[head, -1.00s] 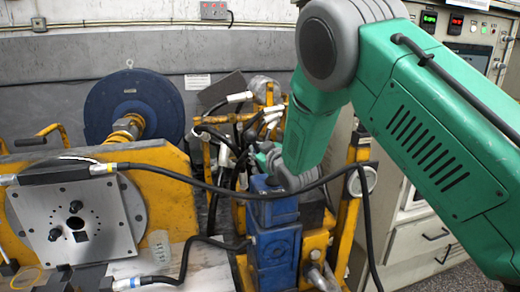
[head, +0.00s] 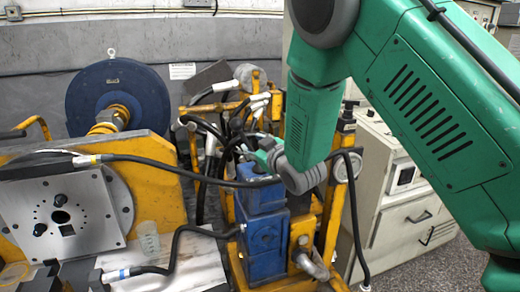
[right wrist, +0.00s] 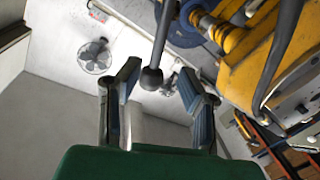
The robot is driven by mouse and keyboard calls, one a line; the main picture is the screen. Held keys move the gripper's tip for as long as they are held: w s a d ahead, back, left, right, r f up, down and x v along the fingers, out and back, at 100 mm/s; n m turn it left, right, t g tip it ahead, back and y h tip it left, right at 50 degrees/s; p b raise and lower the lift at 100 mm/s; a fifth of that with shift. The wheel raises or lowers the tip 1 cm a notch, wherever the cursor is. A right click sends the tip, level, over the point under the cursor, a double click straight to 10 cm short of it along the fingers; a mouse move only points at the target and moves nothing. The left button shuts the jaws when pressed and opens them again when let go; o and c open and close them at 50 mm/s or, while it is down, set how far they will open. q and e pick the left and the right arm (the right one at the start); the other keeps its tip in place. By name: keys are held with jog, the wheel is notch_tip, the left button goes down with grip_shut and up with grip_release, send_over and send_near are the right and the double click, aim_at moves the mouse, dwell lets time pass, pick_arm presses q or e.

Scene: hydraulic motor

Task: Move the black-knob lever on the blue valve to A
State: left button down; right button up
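The blue valve (head: 265,245) stands upright right of the middle in the head view, with hoses around it. My right gripper (head: 262,158) is just above and behind its top, at the end of the green arm; its fingertips are hard to make out there. In the right wrist view, my right gripper (right wrist: 160,69) is open, its two fingers apart. A black knob (right wrist: 151,78) on a dark rod shows between the fingertips, and no finger visibly touches it. The lever is not clear in the head view, and no letter A is legible. My left gripper is not in view.
A steel plate on a yellow bracket (head: 150,185) and a blue disc (head: 118,97) stand left. Black hoses (head: 172,250) run to the valve. A yellow frame (head: 332,225) rises right of it, and a cabinet (head: 400,205) stands farther right.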

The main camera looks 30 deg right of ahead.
jog(key=shift+s+a+r, duration=0.1)
jog(key=shift+s, duration=1.05)
jog(key=shift+s+a+r, duration=0.1)
jog(key=shift+s, duration=1)
jog(key=s+a+f+m+g, duration=0.1)
jog(key=s+f+g, duration=0.3)
jog(key=f, duration=0.5)
jog(key=s+a+f+g, duration=0.2)
jog(key=s+f, duration=0.4)
jog(key=f, duration=0.2)
jog(key=s+a+f+m+g, duration=0.1)
jog(key=s+f+g, duration=0.2)
jog(key=s+f, duration=0.45)
jog(key=s+a+f+g, duration=0.1)
jog(key=s+f+g, duration=0.1)
jog(key=s, duration=0.5)
jog(key=s+a+f+m+g, duration=0.1)
jog(key=s+a+f+g, duration=0.1)
jog(key=s+f, duration=0.3)
jog(key=s+a+f+g, duration=0.1)
jog(key=s+f+g, duration=0.2)
jog(key=s, duration=0.5)
jog(key=shift+s+a+f+m+y, duration=0.35)
jog(key=shift+f+m+y, duration=0.05)
jog(key=shift+f, duration=0.3)
jog(key=shift+w, duration=0.1)
